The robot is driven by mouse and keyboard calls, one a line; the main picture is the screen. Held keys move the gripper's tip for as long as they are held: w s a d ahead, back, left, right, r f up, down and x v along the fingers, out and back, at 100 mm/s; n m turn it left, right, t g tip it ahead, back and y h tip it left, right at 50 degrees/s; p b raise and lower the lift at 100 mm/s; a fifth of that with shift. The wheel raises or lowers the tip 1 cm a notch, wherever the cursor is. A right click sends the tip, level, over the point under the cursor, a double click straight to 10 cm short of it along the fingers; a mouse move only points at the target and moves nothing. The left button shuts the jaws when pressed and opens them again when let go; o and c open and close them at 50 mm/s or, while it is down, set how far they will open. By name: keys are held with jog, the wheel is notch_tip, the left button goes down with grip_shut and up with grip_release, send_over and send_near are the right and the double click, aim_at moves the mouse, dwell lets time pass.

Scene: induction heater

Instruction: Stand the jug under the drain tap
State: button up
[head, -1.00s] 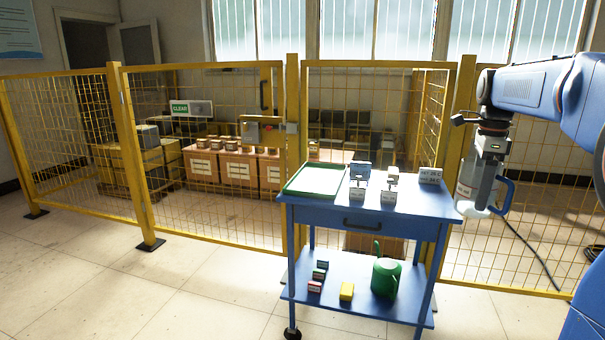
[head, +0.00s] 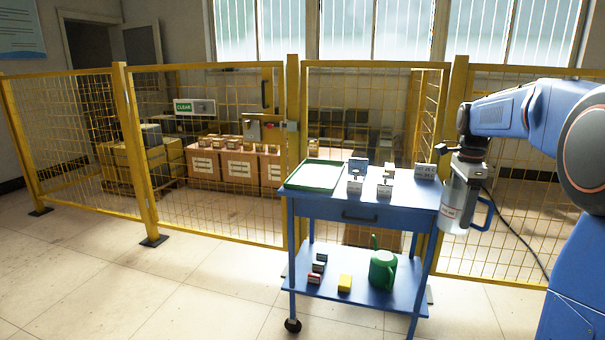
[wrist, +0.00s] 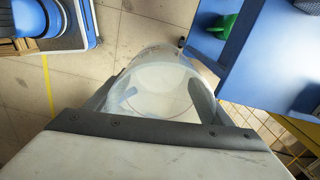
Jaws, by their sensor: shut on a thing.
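The jug (head: 453,205) is clear with a blue handle and a pale label. It hangs roughly upright from my gripper (head: 470,160), just right of the blue cart's right edge. In the wrist view my gripper (wrist: 160,125) has its two dark fingers on either side of the jug (wrist: 165,85), whose round clear body lies between them. The gripper is shut on the jug and holds it clear of the floor. I cannot make out a drain tap in these frames.
A blue cart (head: 360,216) carries a green tray (head: 316,176) and several small labelled blocks. Its lower shelf holds a green watering can (head: 383,268) and a yellow block (head: 345,283). A yellow mesh fence (head: 210,225) stands behind. The floor (head: 150,290) at left is clear.

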jog(key=w+a+f+n, duration=0.2)
jog(key=w+f+n, duration=0.1)
jog(key=f, duration=0.6)
jog(key=w+a+f+n, duration=0.2)
jog(key=w+f+n, duration=0.1)
jog(key=f, duration=0.5)
jog(key=w+a+f+n, duration=0.2)
jog(key=w+f+n, duration=0.1)
jog(key=f, duration=0.6)
jog(key=s+a+f+n, duration=0.1)
jog(key=a+f+n, duration=0.2)
jog(key=f, duration=0.6)
jog(key=s+a+f+n, duration=0.1)
jog(key=a+f+n, duration=0.2)
jog(key=f, duration=0.7)
jog(key=s+a+f+n, duration=0.1)
jog(key=a+f+n, duration=0.2)
jog(key=f, duration=0.6)
jog(key=shift+s+a+f+n, duration=0.2)
jog(key=shift+s+n, duration=0.15)
jog(key=shift+n, duration=0.55)
jog(key=shift+d, duration=0.1)
